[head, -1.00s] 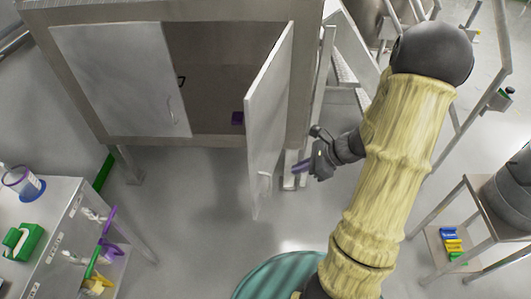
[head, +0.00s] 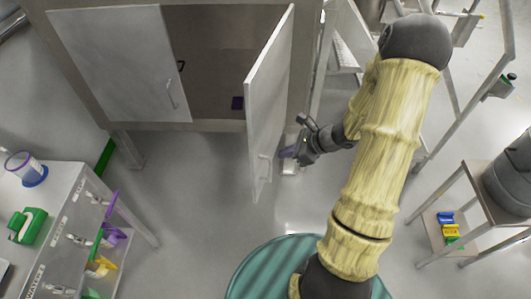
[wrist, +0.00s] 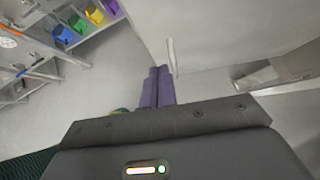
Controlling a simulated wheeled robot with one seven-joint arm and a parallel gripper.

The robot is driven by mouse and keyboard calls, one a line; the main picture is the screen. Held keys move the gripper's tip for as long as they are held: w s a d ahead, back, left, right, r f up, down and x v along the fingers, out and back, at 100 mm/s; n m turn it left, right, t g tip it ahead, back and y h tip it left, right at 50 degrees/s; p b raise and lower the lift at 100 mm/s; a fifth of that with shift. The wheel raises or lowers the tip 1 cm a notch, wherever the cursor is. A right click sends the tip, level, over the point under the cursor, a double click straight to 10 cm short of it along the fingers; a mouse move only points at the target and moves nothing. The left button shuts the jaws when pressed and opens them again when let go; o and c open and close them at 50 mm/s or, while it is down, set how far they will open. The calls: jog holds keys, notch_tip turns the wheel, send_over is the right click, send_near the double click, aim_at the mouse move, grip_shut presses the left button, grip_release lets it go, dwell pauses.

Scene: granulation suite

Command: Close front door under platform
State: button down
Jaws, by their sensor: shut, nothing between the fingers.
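The front door (head: 268,100) is a pale grey panel on the right of the cabinet under the platform. It stands open, swung outward toward me, with its outer face and handle (head: 263,165) showing. My gripper (head: 287,153) is low at the right of the door, on its outer face side near the handle. In the wrist view, the purple fingers (wrist: 157,87) are together and empty, just short of the door face (wrist: 220,35) and its handle (wrist: 171,57). I cannot tell whether they touch the door.
The cabinet's left door (head: 120,65) is shut. A labelled cart (head: 60,215) with coloured tools stands at the left. Stairs and rails rise at the right, beside a small table (head: 437,222). The floor before the cabinet is clear.

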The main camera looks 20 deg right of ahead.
aim_at(257, 155)
jog(key=w+a, duration=0.1)
jog(key=w+a+f, duration=0.1)
jog(key=a, duration=0.1)
jog(key=w+a+f, duration=0.1)
jog(key=a, duration=0.1)
jog(key=shift+w+f, duration=0.15)
jog(key=shift+f, duration=0.1)
jog(key=shift+w+a, duration=0.2)
jog(key=shift+a, duration=0.1)
